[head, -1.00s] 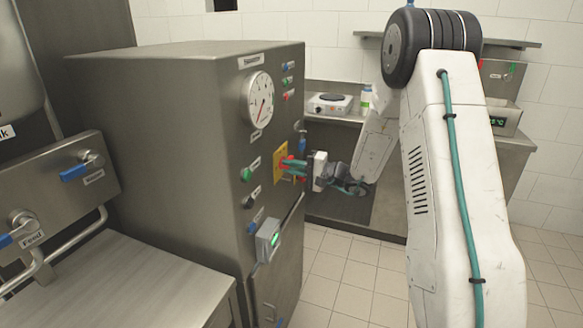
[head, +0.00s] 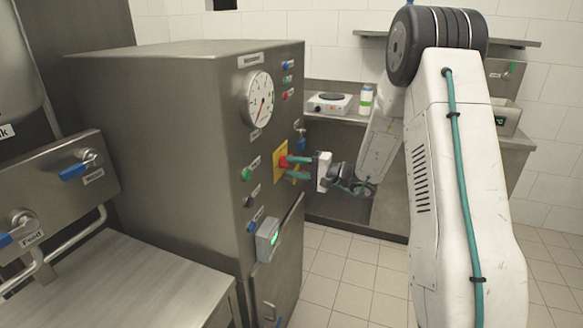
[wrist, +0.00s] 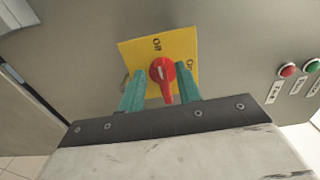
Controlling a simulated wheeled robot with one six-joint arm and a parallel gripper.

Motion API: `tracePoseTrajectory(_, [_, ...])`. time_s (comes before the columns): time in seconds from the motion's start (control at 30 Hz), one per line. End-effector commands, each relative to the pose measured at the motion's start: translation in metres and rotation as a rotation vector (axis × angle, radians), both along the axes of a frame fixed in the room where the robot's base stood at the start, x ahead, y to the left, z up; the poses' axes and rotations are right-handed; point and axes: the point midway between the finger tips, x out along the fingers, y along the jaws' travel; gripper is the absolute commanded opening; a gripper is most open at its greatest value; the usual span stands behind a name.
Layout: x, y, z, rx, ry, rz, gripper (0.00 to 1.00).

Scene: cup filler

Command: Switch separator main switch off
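The main switch is a red knob (head: 283,161) on a yellow plate (head: 278,174) on the right-hand face of the steel separator cabinet (head: 180,130). In the wrist view the red knob (wrist: 161,72) has its handle pointing down toward my gripper. The yellow plate (wrist: 133,52) carries an "Off" label at its top and another label, seemingly "On", at its right. My gripper (wrist: 161,69) is open, with one teal finger on each side of the knob and gaps beside the handle. In the head view my gripper (head: 299,167) is right in front of the plate.
The cabinet also bears a round gauge (head: 258,98), a green button (head: 247,174) and a grey box with a green display (head: 267,240). A hotplate (head: 330,103) and a bottle (head: 366,99) stand on the back counter. The tiled floor (head: 335,270) right of the cabinet is clear.

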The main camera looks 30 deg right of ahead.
Motion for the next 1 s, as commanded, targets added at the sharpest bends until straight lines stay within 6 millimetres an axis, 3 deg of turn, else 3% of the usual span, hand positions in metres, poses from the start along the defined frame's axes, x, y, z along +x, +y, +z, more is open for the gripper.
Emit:
tracePoseTrajectory(0.2, [-0.029,-0.028,0.000,0.000,0.000,-0.004,0.34])
tracePoseTrajectory(0.4, [-0.044,-0.042,0.000,0.000,0.000,-0.002,0.34])
tracePoseTrajectory(1.0, [-0.047,-0.043,0.000,0.005,0.005,-0.001,0.34])
